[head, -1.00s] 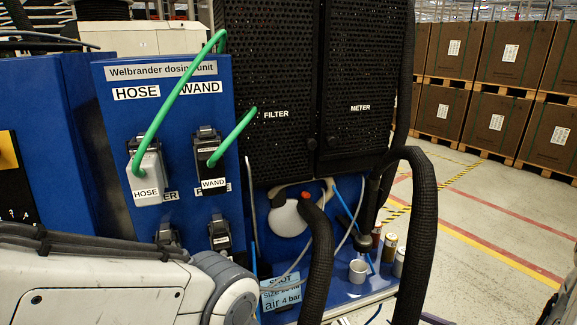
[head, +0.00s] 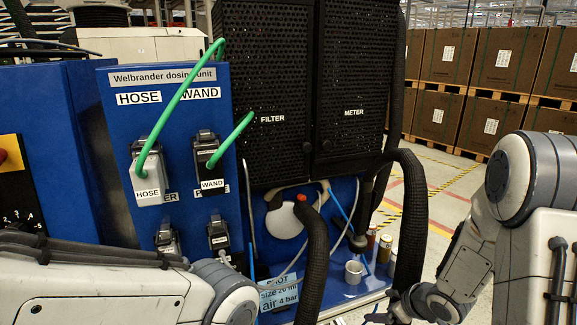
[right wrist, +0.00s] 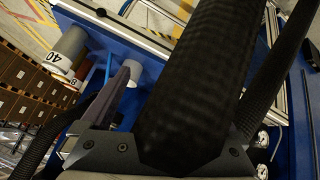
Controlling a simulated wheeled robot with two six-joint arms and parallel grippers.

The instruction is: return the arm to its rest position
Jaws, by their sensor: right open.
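My right arm comes in from the right in the head view, bent, with its wrist low. My right gripper (head: 392,304) is partly cut off at the bottom edge, beside the thick black hose. In the right wrist view its jaws (right wrist: 190,95) are apart, and a thick black braided hose (right wrist: 190,70) fills the view between them. I cannot tell whether they touch it. My left arm (head: 100,285) lies across the lower left of the head view; its gripper is out of view.
The blue dosing unit (head: 112,100) has HOSE (head: 150,182) and WAND (head: 211,170) plugs with green cables. Black hoses (head: 317,265) loop before the FILTER and METER cabinets (head: 352,80). Small cans (head: 384,248) and a cup (head: 353,272) stand on the blue base. Boxes (head: 500,58) stand behind.

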